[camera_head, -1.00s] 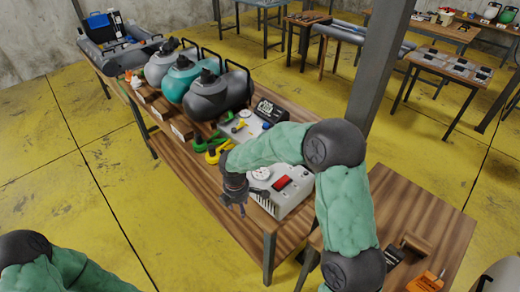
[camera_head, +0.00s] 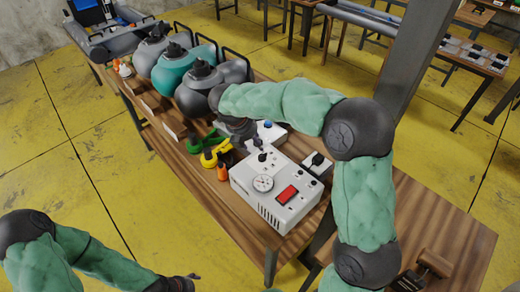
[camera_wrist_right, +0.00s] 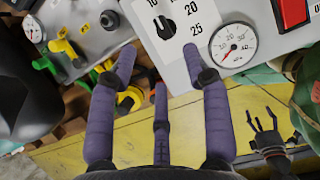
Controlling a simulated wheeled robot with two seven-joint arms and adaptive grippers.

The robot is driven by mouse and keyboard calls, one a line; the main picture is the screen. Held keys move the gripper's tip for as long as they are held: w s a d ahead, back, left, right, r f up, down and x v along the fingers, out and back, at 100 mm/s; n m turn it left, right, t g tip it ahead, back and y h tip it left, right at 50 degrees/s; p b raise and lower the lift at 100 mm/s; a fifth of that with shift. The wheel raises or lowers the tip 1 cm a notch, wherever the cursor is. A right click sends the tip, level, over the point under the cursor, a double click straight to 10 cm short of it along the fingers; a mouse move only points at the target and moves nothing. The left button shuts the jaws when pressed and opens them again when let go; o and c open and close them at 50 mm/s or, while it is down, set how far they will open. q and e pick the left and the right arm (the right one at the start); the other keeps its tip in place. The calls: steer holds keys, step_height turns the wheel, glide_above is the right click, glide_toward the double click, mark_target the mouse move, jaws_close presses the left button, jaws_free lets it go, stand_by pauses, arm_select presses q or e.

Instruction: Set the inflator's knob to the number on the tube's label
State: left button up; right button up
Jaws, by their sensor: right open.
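The inflator (camera_head: 270,205) is a pale box on the wooden table, with a round gauge and a red switch. Its black knob (camera_wrist_right: 165,27) shows in the right wrist view beside printed numbers including 20 and 25; I cannot read its exact setting. My right gripper (camera_wrist_right: 160,62) is open and empty, its fingers around the near side of the knob in that view, apart from it. In the head view the right gripper (camera_head: 238,128) is partly hidden by my arm. My left gripper (camera_wrist_right: 266,130) looks open and empty, away from the inflator. No tube label is readable.
Grey, teal and dark rounded bundles (camera_head: 187,72) stand in a row along the table. Green and yellow tools (camera_head: 212,150) lie left of the inflator. A grey boat (camera_head: 115,35) is at the far end. A metal post (camera_head: 415,50) rises behind my right arm.

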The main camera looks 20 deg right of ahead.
mark_target(261, 154)
steer(key=b+x, duration=0.2)
steer(key=x, duration=0.6)
steer(key=shift+d+f, duration=0.1)
steer(key=shift+f, duration=0.25)
jaws_close()
